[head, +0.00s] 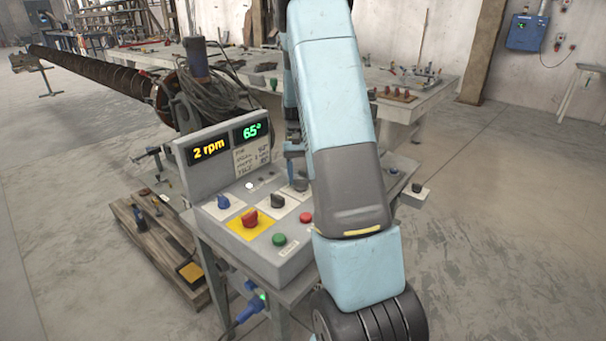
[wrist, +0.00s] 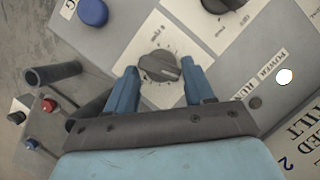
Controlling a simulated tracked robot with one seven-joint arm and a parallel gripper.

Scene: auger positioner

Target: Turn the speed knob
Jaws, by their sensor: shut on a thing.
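The speed knob (wrist: 160,67) is a dark round knob on a white dial plate with markings, seen in the wrist view. The two blue fingers of my gripper (wrist: 161,80) stand on either side of it and are shut on it. The dial lettering is too small to read clearly. In the head view my arm covers much of the right side of the grey control box (head: 285,262), and the grip is largely hidden behind it. The speed display (head: 209,150) reads 2 rpm, and the display (head: 252,131) beside it reads 65°.
On the box stand a blue knob (head: 223,202), a black knob (head: 278,201), a red knob on a yellow plate (head: 250,217), a green button (head: 279,240) and a red button (head: 305,217). Cables (head: 215,95) and a long auger (head: 95,72) lie behind. The floor at right is clear.

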